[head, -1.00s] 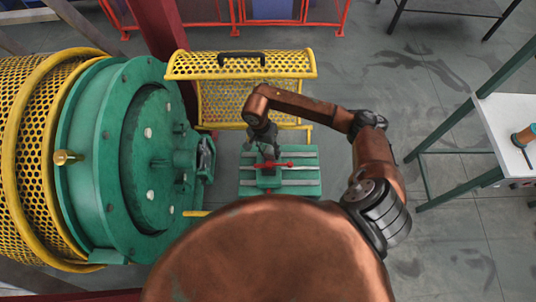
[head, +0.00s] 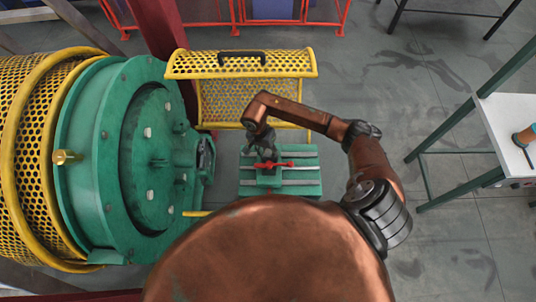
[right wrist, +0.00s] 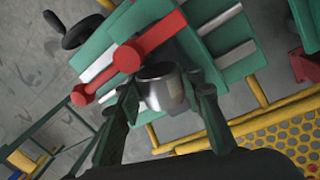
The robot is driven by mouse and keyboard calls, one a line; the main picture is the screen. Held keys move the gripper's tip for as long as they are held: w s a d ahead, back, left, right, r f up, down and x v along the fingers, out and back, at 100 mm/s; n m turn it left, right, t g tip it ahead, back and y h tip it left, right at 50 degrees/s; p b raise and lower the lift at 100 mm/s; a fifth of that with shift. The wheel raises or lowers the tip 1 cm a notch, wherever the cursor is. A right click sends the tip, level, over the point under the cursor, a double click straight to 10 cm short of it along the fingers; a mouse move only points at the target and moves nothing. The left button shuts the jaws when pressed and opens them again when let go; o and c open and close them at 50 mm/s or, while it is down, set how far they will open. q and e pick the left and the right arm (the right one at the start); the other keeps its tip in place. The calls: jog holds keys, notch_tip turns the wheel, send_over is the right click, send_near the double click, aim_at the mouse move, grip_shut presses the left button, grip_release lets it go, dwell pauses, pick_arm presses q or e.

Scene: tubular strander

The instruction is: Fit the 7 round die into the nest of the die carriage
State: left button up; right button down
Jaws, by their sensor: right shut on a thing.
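My right gripper (head: 266,155) is over the green slotted table (head: 305,183), beside the red lever (head: 285,163). In the right wrist view its two dark green fingers (right wrist: 166,98) stand on either side of a shiny silver round die (right wrist: 160,90) and are shut on it. The die is close to the red lever (right wrist: 150,42) and the green block of the carriage (head: 268,181). The nest is hidden, and I cannot tell whether the die touches it. My left gripper is out of view.
A large green drum head (head: 130,150) with a yellow mesh cage stands left. A yellow mesh guard (head: 240,67) stands behind the table. A white-topped bench (head: 505,115) with a copper-coloured spool (head: 524,136) is at the right. Open floor lies between table and bench.

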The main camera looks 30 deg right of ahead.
jog(key=shift+f, duration=0.15)
jog(key=c, duration=1.3)
grip_release()
jog(key=shift+r+p, duration=0.4)
jog(key=shift+r, duration=0.05)
jog(key=r, duration=0.4)
jog(key=w+a+r, duration=0.1)
jog(key=r, duration=0.3)
jog(key=w+r, duration=0.1)
jog(key=r, duration=0.3)
jog(key=shift+a, duration=0.2)
jog(key=shift+a+f, duration=0.1)
